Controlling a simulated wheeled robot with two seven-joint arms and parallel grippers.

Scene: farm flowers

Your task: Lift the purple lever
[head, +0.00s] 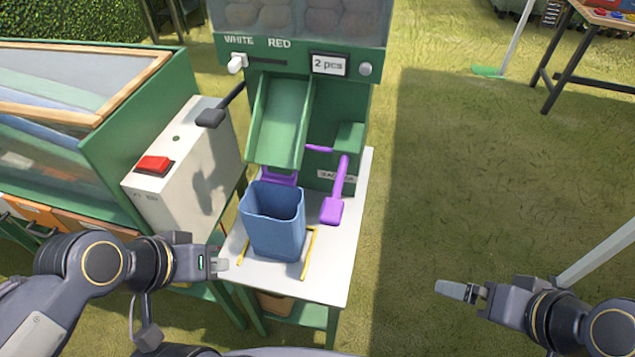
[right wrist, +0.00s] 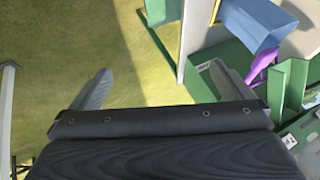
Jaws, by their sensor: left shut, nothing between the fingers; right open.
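The purple lever (head: 335,192) is on the right side of the green machine, above the white table top, with its broad paddle end pointing down toward the front. In the right wrist view a purple part (right wrist: 262,64) shows beside the blue container. My left gripper (head: 221,265) is shut and empty, in front of the white box and left of the blue container. My right gripper (head: 455,290) is open and empty over the grass, right of the table and apart from the lever. Its two fingers (right wrist: 160,88) show spread in the right wrist view.
A blue container (head: 277,235) stands upright on the white table (head: 325,285) under the green chute (head: 281,120), between yellow guides. A white box with a red button (head: 154,164) and a black-handled lever (head: 212,116) are left. Grass right of the table is open.

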